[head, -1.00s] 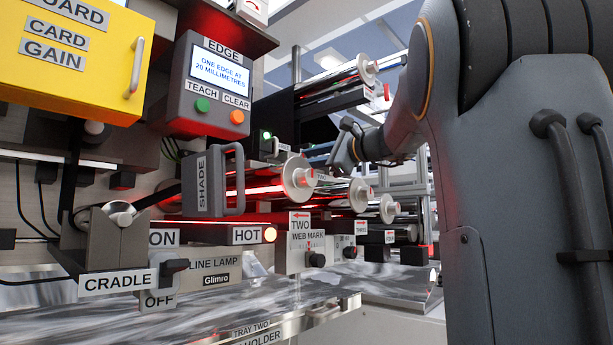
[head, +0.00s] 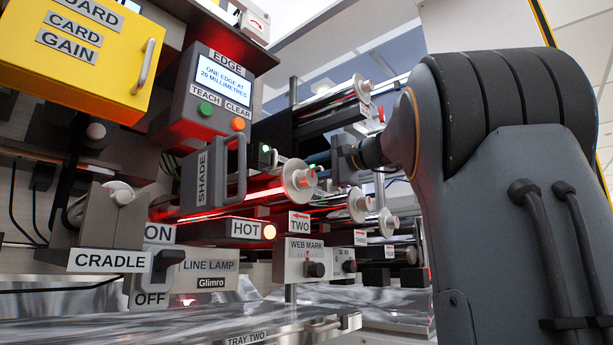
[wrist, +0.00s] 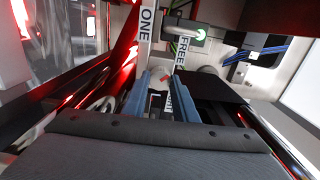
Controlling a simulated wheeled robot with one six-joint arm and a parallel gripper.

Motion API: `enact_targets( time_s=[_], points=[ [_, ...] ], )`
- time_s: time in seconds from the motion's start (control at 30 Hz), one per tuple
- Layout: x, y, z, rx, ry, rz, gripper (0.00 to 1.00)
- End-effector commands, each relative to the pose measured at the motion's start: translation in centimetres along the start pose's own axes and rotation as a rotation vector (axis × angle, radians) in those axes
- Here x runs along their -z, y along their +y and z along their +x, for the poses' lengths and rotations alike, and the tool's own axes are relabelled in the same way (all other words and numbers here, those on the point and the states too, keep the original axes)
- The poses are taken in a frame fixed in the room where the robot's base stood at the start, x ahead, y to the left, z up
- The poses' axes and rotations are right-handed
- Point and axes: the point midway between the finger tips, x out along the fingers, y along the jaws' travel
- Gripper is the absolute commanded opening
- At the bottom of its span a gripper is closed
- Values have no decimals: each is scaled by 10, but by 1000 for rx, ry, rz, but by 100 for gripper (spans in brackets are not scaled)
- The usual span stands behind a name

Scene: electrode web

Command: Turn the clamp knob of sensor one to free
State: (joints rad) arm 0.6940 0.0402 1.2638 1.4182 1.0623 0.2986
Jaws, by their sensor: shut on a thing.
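In the wrist view the two blue-grey fingers of my gripper (wrist: 160,92) reach forward and are closed on a small part with a red mark, which I take to be the clamp knob (wrist: 158,77). Most of the knob is hidden between the fingers. A FREE label (wrist: 185,48) is just beyond it, and a ONE label (wrist: 146,24) stands to its upper left. In the head view my gripper (head: 343,150) is small and partly hidden by my arm.
A dark block (wrist: 212,88) lies right of the fingers, and blue cables (wrist: 262,52) run at upper right. In the head view, rollers with pale round ends (head: 300,179), the SHADE handle (head: 234,168) and the HOT bar (head: 250,230) are left of my arm.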

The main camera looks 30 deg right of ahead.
Motion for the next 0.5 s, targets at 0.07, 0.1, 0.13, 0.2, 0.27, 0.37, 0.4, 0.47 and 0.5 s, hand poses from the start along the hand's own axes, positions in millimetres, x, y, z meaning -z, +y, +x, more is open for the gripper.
enact_targets(
  time_s=[0.07, 0.1, 0.13, 0.2, 0.27, 0.37, 0.4, 0.47, 0.5],
  points=[
    [0, 1, 0, -2, -1, -7, 3],
    [0, 1, 0, -2, -1, -8, 3],
    [0, 1, 0, -2, -1, -9, 3],
    [0, 1, 0, -2, -1, -9, 3],
    [0, 1, 0, -2, -1, -9, 3],
    [0, 1, 0, -2, -1, -9, 3],
    [0, 1, 0, -2, -1, -9, 3],
    [0, 1, 0, -2, -1, -9, 31],
    [0, 1, 0, -2, -1, -8, 37]
  ],
)
